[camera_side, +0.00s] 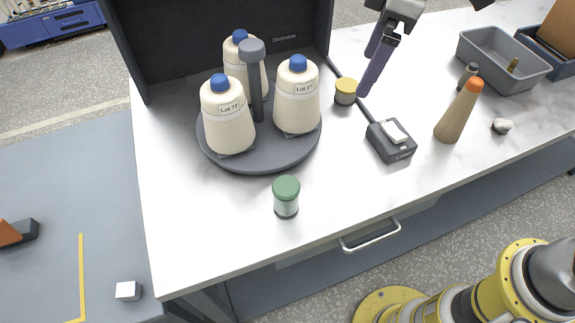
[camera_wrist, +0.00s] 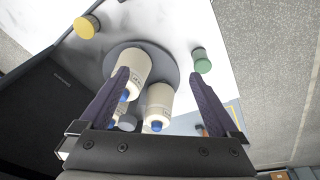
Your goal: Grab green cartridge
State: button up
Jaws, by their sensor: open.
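The green cartridge (camera_side: 286,197), a small clear cylinder with a green cap, stands upright on the white table in front of the round tray. It also shows in the wrist view (camera_wrist: 202,61), right of the tray, beyond the right finger's tip. My gripper (camera_side: 372,72) hangs above the back of the table at the upper middle of the side view. It is well away from the green cartridge, up and to the right. In the wrist view my gripper (camera_wrist: 162,80) has its two purple fingers spread wide apart with nothing held between them.
A dark round tray (camera_side: 262,163) holds three cones with blue tops before a black panel (camera_side: 200,30). A yellow-capped cartridge (camera_side: 345,91), a small grey device (camera_side: 391,141), an orange-tipped cone (camera_side: 459,112) and a grey bin (camera_side: 497,62) stand rightward. Table around the green cartridge is clear.

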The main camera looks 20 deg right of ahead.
jog(key=a+f+n+g, duration=0.1)
jog(key=a+f+n, duration=0.1)
jog(key=a+f, duration=0.55)
jog(key=n+g+h, duration=0.1)
send_over(289, 189)
notch_tip(289, 189, down, 4)
jog(key=shift+w+r, duration=0.1)
jog(key=shift+f, duration=0.3)
notch_tip(289, 189, down, 8)
jog(key=shift+w+a+f, duration=0.1)
jog(key=shift+w+f, duration=0.1)
jog(key=shift+f, duration=1.1)
jog(key=shift+w+a+f, duration=0.1)
jog(key=shift+w+f, duration=0.05)
jog(key=shift+f, duration=1.1)
grip_shut()
